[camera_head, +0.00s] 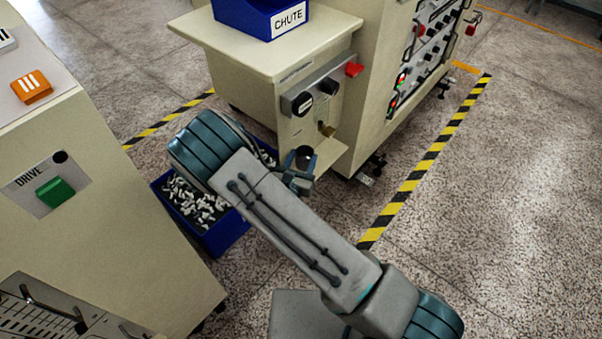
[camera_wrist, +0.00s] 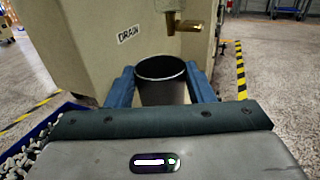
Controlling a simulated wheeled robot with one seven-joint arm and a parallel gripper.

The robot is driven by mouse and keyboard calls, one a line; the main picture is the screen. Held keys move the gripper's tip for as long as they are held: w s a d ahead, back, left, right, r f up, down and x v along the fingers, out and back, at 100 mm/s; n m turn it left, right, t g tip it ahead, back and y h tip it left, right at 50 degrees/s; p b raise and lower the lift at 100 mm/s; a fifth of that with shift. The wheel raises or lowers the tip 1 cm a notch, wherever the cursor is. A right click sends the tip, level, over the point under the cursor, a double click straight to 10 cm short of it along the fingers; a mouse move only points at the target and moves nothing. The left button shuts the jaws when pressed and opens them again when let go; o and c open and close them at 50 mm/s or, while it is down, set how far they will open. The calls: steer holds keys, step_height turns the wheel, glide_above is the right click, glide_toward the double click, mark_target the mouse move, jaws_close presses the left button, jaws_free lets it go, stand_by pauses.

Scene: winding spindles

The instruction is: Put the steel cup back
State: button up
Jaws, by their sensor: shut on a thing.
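The steel cup (camera_wrist: 160,93) is dark, with a shiny rim, and stands upright between the two blue fingers of my gripper (camera_wrist: 161,82) in the wrist view. My gripper (camera_head: 300,166) is shut on the cup from both sides. In the head view the cup (camera_head: 303,155) shows small beside the cream machine, partly hidden by my gripper. A brass tap (camera_wrist: 184,24) sticks out from the machine above the cup and slightly right, near a DRAIN label (camera_wrist: 128,34). In the head view the tap (camera_head: 326,129) is just above the cup. What lies under the cup is hidden.
A blue bin (camera_head: 224,237) of small metal parts stands on the floor beside my arm. A blue CHUTE bin (camera_head: 250,22) sits on the machine's ledge (camera_head: 265,57). A cabinet with a green DRIVE button (camera_head: 55,192) is at left. Floor at right is clear beyond striped tape (camera_head: 425,163).

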step_height(320, 180, down, 5)
steer(key=shift+r+b, duration=0.1)
steer(key=shift+b, duration=0.85)
steer(key=shift+w+a+f+b, duration=0.1)
steer(key=shift+a+f+b, duration=0.05)
steer(key=shift+f+b, duration=0.2)
steer(key=shift+r, duration=0.1)
steer(key=o, duration=0.8)
